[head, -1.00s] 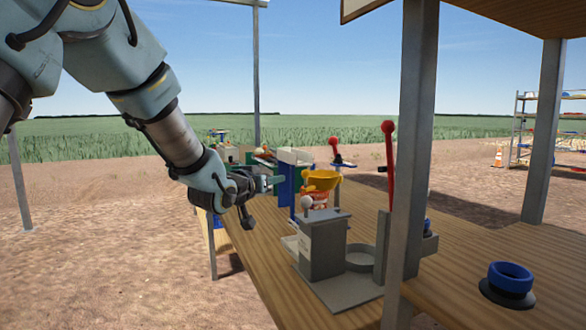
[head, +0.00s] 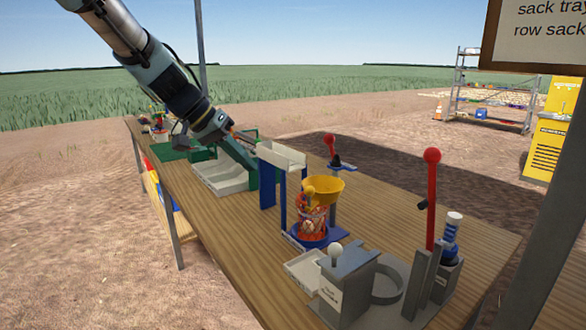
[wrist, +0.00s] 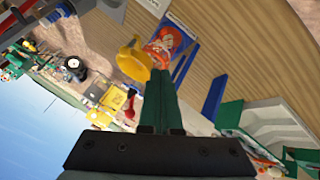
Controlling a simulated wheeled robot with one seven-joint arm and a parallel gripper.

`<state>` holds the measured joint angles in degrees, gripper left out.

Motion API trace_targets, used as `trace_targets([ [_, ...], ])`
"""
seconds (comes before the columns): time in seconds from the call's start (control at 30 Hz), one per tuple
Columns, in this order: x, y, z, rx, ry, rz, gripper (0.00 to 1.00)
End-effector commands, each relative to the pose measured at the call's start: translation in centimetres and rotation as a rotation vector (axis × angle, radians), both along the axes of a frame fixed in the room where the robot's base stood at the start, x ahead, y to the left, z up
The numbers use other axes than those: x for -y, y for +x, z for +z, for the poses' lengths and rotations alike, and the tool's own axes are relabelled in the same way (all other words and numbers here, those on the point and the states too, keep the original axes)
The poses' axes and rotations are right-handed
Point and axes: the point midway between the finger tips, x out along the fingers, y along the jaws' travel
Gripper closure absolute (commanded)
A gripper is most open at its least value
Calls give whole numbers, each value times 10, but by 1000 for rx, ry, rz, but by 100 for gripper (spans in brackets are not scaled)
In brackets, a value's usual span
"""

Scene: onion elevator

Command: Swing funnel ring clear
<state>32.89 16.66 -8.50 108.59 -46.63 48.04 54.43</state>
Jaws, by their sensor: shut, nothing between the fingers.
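The yellow funnel (head: 327,188) sits over the mouth of a red mesh sack (head: 311,222) on a blue round base. A small orange-yellow knob (head: 309,191) shows at the funnel's left side. In the wrist view the funnel (wrist: 134,60) lies just beyond and left of my fingertips, with the sack (wrist: 165,42) beside it. My gripper (wrist: 158,75) is shut and empty, its green fingers pointing toward them. In the head view my gripper (head: 240,134) is beyond and left of the funnel, near the green chute, apart from the funnel.
A pale trough (head: 281,157) on blue posts stands between my gripper and the funnel. A green chute (head: 236,155) and grey tray (head: 218,177) are left of it. A grey stand with a red lever (head: 431,195) is nearer right. Bare wooden tabletop (head: 225,215) lies front left.

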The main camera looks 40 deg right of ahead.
Motion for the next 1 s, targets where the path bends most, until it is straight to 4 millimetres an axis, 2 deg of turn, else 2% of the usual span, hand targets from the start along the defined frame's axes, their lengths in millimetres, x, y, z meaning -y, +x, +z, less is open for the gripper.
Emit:
trace_targets([
  [0.1, 2, -5, 5, -19, -17, -22, 100],
  [0.23, 9, -8, -4, -22, -16, -22, 100],
  [0.67, 60, -27, -69, -22, -13, -21, 100],
  [0.8, 72, -44, -63, -18, -15, -23, 100],
  [1.0, 80, -57, -62, -18, -15, -21, 100],
])
